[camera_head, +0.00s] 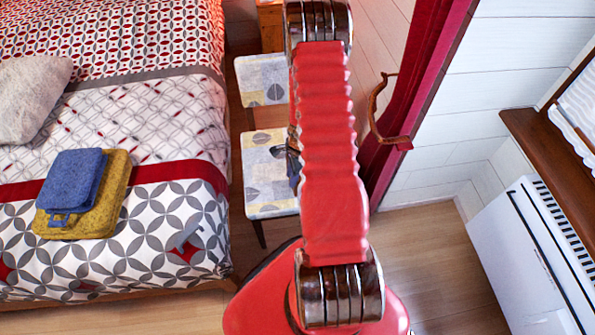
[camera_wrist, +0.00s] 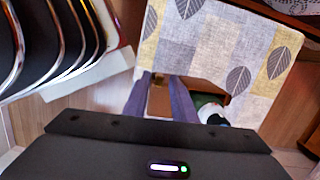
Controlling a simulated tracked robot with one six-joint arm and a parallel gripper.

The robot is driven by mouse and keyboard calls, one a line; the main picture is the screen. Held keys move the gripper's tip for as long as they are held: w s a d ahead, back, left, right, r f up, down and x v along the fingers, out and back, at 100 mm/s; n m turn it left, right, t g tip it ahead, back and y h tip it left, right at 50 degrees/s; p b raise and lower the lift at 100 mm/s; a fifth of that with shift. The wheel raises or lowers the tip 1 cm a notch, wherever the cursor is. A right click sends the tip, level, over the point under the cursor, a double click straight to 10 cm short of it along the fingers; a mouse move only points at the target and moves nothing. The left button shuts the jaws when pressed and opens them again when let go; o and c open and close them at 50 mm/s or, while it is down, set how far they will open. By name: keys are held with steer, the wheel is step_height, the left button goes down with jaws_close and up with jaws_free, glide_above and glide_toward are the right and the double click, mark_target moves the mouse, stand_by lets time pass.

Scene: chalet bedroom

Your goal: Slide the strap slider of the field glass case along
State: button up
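My gripper (camera_wrist: 160,77) shows in the wrist view as two blue-grey fingers, set apart with a gap between them. It points at the near edge of a leaf-patterned seat (camera_wrist: 235,50). A brown thing (camera_wrist: 158,103) shows between and beside the fingers, at the seat's edge. It may be part of the field glass case, but I cannot tell. A dark green, black and white thing (camera_wrist: 213,113) is right of the fingers, partly hidden by my gripper's body. I cannot make out the strap slider. In the head view my red arm hides most of the gripper.
Two leaf-patterned seats (camera_head: 267,195) stand between the bed (camera_head: 150,120) and a red curtain (camera_head: 380,165). Blue (camera_head: 72,180) and yellow (camera_head: 105,205) folded cloths lie on the bed. A white heater (camera_head: 520,255) stands at right. Wooden floor (camera_head: 425,245) is bare beyond my arm.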

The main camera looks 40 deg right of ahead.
steer(key=shift+s+a+f, duration=0.1)
steer(key=shift+s+f, duration=0.05)
steer(key=shift+f, duration=0.1)
steer(key=c, duration=0.4)
steer(key=shift+w+d+r, duration=0.1)
steer(key=shift+w+d, duration=0.25)
steer(key=shift+w, duration=0.15)
steer(key=shift+w+d, duration=0.25)
steer(key=shift+w, duration=0.15)
jaws_close()
steer(key=shift+w+d, duration=0.25)
steer(key=shift+w, duration=0.3)
steer(key=shift+w+d, duration=0.2)
steer(key=shift+w, duration=0.3)
steer(key=shift+o, duration=0.8)
jaws_free()
steer(key=shift+r, duration=0.1)
steer(key=shift+o, duration=0.6)
steer(key=shift+d+r, duration=0.15)
steer(key=shift+r, duration=0.1)
steer(key=shift+o, duration=0.7)
steer(key=shift+s+d+r, duration=0.15)
steer(key=shift+r, duration=1.2)
steer(key=shift+s+d+r, duration=0.1)
steer(key=shift+s+r, duration=0.05)
steer(key=shift+r, duration=1.15)
